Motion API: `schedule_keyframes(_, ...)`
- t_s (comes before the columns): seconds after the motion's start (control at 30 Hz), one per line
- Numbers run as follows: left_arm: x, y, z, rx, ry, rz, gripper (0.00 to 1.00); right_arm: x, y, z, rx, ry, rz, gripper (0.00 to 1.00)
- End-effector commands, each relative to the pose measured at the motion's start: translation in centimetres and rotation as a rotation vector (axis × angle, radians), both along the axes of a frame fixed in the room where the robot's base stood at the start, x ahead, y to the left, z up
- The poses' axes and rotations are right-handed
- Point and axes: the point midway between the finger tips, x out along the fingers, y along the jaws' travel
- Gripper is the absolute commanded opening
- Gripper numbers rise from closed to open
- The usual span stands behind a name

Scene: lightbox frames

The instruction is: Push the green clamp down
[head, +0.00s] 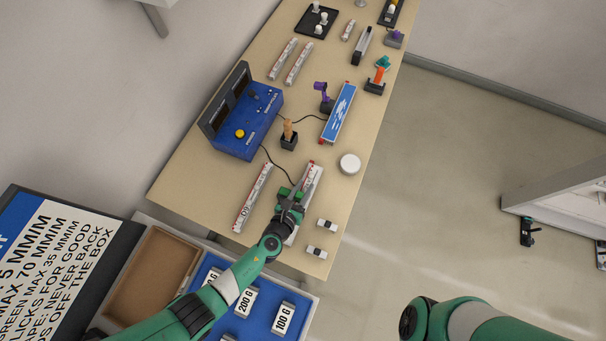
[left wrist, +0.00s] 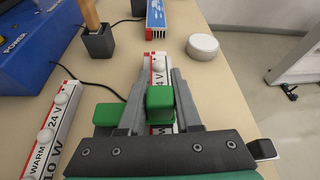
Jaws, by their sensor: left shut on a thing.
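The green clamp (left wrist: 160,104) shows in the left wrist view as a green block between my left gripper's grey fingers. Another green piece (left wrist: 107,113) shows just outside the left finger. In the head view, green (head: 299,197) shows at the gripper's tips. My left gripper (head: 290,195) is shut on the green clamp, over a white light strip (head: 312,178) that runs lengthwise beneath it. The fingers hide parts of the clamp and strip, so the exact contact is unclear. My right arm shows at the lower right, but its gripper is out of view.
Another light strip (head: 252,198) lies left of the gripper. A blue power box (head: 250,112) and a dark holder with a wooden handle (head: 289,140) stand beyond. Cables cross the table (head: 205,170).

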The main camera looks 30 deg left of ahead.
Motion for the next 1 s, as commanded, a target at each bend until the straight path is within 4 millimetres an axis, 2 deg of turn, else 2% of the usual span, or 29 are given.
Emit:
schedule_keyframes(0.17, -0.3, 0.1, -0.5, -0.007, 0.011, 0.002, 0.00, 0.0, 0.0, -0.1, 0.000, 0.000, 0.000, 0.72)
schedule_keyframes(0.2, -0.3, 0.1, -0.5, -0.007, 0.011, 0.002, 0.34, 0.0, 0.0, -0.1, 0.000, 0.000, 0.000, 0.72)
schedule_keyframes(0.33, -0.3, 0.1, -0.5, -0.005, 0.011, 0.003, 0.58, 0.0, 0.0, -0.1, 0.000, 0.000, 0.000, 0.72)
schedule_keyframes(0.37, -0.3, 0.1, -0.5, -0.005, 0.011, 0.003, 0.60, 0.0, 0.0, -0.1, 0.000, 0.000, 0.000, 0.72)
schedule_keyframes(0.7, -0.8, 0.2, -0.2, -0.003, 0.011, 0.003, 0.60, 0.0, 0.0, 0.4, 0.000, 0.000, 0.000, 0.72)
schedule_keyframes(0.87, -3.4, 0.1, 1.3, -0.003, 0.012, 0.002, 0.60, 0.0, 0.0, 2.3, 0.000, 0.000, 0.000, 0.72)
schedule_keyframes(1.0, -6.5, 0.0, 2.7, -0.002, 0.011, -0.003, 0.60, 0.0, 0.0, 3.7, 0.000, 0.000, 0.000, 0.72)
